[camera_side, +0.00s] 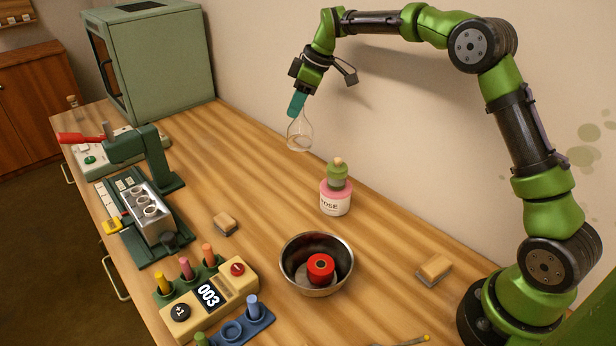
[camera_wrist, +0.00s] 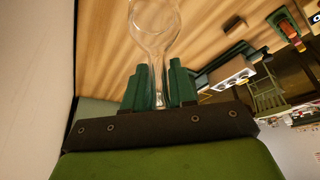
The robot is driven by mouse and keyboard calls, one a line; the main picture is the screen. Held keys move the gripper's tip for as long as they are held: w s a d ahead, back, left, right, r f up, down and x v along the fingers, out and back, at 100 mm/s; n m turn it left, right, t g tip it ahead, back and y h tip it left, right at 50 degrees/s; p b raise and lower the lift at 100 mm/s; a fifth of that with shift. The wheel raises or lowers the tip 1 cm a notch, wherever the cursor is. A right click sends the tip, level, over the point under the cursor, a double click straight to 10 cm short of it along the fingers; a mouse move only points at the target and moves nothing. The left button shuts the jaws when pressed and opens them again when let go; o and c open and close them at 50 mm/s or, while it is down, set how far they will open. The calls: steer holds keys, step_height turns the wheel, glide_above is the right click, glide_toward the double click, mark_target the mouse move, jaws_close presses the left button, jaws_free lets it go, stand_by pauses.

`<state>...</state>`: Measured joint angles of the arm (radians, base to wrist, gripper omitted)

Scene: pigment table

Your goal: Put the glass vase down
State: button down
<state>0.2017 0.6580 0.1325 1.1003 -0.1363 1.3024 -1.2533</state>
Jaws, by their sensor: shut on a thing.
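A clear glass vase (camera_side: 299,134) with a narrow neck and a rounded body hangs from my gripper (camera_side: 297,103), above the table near the wall. My gripper's teal fingers are shut on its neck. In the wrist view the vase (camera_wrist: 155,22) shows between the two green fingers of my gripper (camera_wrist: 158,88), its round body pointing away from them. The vase appears apart from the wooden table (camera_side: 255,165), though the exact height is hard to tell.
A pink jar (camera_side: 335,198) with a green top stands right of the vase. A metal bowl (camera_side: 289,274) holds a red piece. A green oven-like box (camera_side: 155,65) stands at the back left. A press (camera_side: 150,212) occupies the left edge. Wood around the vase is clear.

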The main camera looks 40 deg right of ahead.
steer(key=s+a+f+n, duration=0.1)
steer(key=s+a+f, duration=0.2)
steer(key=s+a, duration=0.3)
steer(key=s+a+f, duration=0.4)
steer(key=s, duration=0.5)
steer(key=w+a+f, duration=0.1)
steer(key=w+f, duration=0.1)
steer(key=w, duration=0.6)
steer(key=w+a+f, duration=0.2)
steer(key=w, duration=0.6)
steer(key=shift+f+g, duration=0.2)
steer(key=shift+g, duration=0.1)
steer(key=shift+d+f, duration=0.1)
steer(key=c, duration=0.9)
jaws_free()
